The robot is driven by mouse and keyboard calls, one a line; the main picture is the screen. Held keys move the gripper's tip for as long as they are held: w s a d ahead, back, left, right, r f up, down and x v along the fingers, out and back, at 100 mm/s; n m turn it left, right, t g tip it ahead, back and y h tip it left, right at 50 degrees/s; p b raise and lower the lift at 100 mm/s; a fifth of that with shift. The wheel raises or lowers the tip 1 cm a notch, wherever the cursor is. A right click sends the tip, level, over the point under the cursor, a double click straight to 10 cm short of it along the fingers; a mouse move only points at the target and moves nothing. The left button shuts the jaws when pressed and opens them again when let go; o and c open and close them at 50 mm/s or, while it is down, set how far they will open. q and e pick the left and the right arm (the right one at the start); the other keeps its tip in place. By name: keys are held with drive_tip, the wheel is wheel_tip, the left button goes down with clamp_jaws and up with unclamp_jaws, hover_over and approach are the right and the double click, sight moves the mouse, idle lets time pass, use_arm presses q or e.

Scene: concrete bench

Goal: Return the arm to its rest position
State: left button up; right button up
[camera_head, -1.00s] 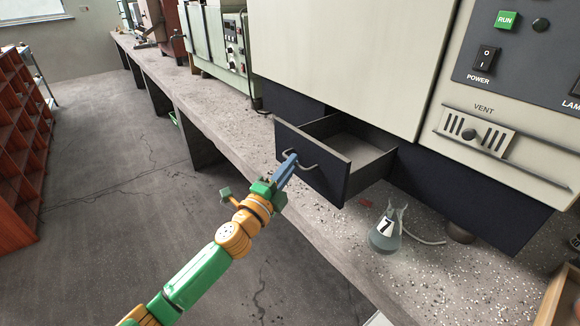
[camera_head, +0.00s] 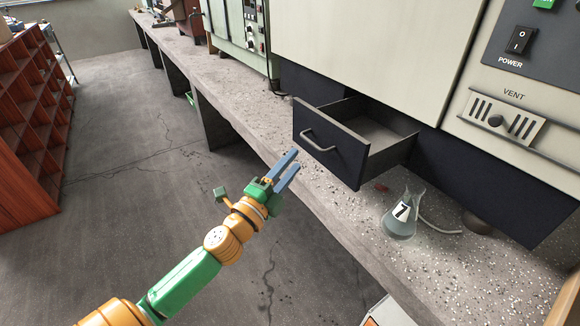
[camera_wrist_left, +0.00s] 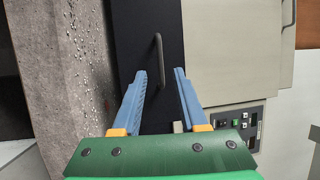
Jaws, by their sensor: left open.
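My left gripper (camera_head: 288,171) has blue fingers on a green and orange arm. It is open and empty, in front of the bench edge and clear of the drawer handle. In the left wrist view its two fingers (camera_wrist_left: 161,98) are spread, with the handle (camera_wrist_left: 159,60) showing beyond them. The dark drawer (camera_head: 330,146) stands pulled out below the large pale machine, and it looks empty. Its bar handle (camera_head: 318,143) is free. My right gripper is not in view.
Red shelves (camera_head: 30,120) stand at the left. The floor between is clear.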

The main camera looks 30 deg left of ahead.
use_arm(q)
drive_tip(key=shift+s, duration=0.35)
drive_tip(key=shift+f, duration=0.1)
